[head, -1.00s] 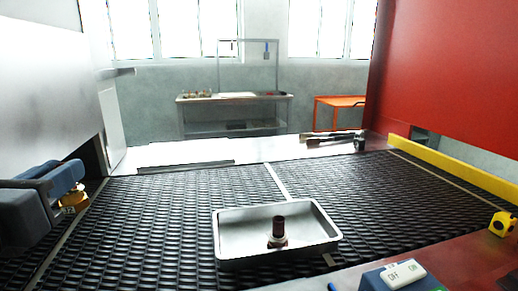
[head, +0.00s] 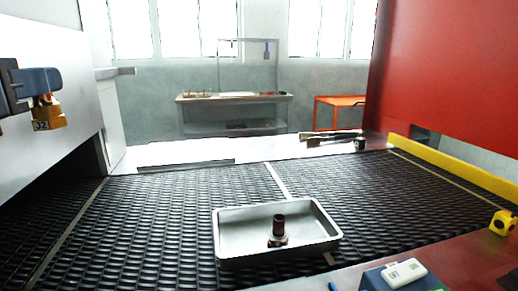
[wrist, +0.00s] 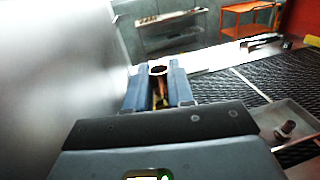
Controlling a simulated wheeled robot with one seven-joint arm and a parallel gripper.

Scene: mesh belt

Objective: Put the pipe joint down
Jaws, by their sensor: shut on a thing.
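My gripper (head: 42,88) is at the upper left of the head view, well above the belt and in front of a pale metal housing. Its blue jaws are shut on a pipe joint (head: 47,113), whose yellow-brass lower part, marked J2, hangs below them. In the wrist view the joint's round copper opening (wrist: 158,70) shows between the two fingers (wrist: 158,90). A metal tray (head: 228,236) sits on the mesh belt, with a dark upright fitting on a nut-like base (head: 278,230) standing in it. The tray is far to the right of my gripper and lower.
The black mesh belt (head: 160,215) is clear left of the tray and behind it. A yellow rail (head: 450,168) and red panel (head: 450,70) bound the right. A switch box (head: 405,275) is at the front right. Tools (head: 330,135) lie beyond the belt.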

